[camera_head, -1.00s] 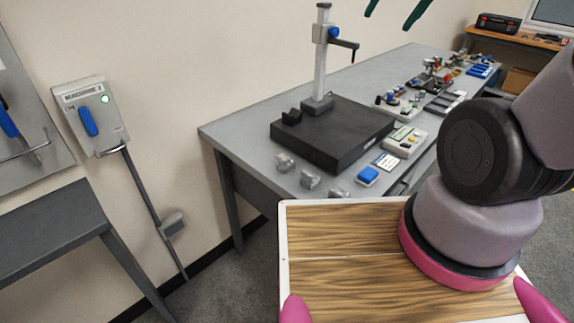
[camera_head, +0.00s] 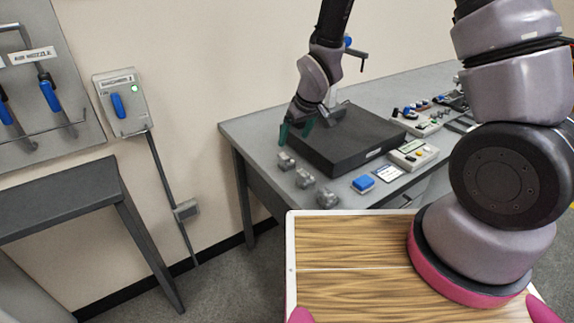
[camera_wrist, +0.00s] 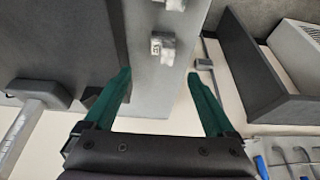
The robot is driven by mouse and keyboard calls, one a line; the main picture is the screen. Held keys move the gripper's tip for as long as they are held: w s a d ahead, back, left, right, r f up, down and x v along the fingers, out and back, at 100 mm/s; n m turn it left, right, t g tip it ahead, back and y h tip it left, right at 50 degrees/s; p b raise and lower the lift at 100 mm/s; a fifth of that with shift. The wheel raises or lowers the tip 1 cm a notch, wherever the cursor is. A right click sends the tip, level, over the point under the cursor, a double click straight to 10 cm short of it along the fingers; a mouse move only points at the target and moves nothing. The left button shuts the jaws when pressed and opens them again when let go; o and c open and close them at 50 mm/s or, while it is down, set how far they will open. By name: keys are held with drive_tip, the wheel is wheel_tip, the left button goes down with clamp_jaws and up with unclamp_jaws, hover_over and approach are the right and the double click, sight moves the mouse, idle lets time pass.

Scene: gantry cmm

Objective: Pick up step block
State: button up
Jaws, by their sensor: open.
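Small grey metal blocks stand in a row along the left end of the table in the head view: a far block (camera_head: 286,160), a middle block (camera_head: 305,178) and a near block (camera_head: 326,197). I cannot tell for sure which is the step block. In the wrist view, one grey block (camera_wrist: 163,46) with a marking on its face lies ahead between the lines of my fingers, and another block (camera_wrist: 175,4) is cut by the top edge. My gripper (camera_head: 296,130) is open and empty, its green fingers above the table's left end, near the far block. The fingers (camera_wrist: 158,75) are apart in the wrist view.
A black surface plate (camera_head: 345,140) with a height-gauge stand sits right beside my gripper. A blue block (camera_head: 363,184) and a label card (camera_head: 388,173) lie near the table's front edge. A wall box (camera_head: 123,103) and a dark side bench (camera_head: 60,200) are at left.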

sight(286, 157)
drive_tip(key=x, duration=1.1)
drive_tip(key=shift+s, duration=0.25)
drive_tip(key=shift+c, duration=0.3)
clamp_jaws()
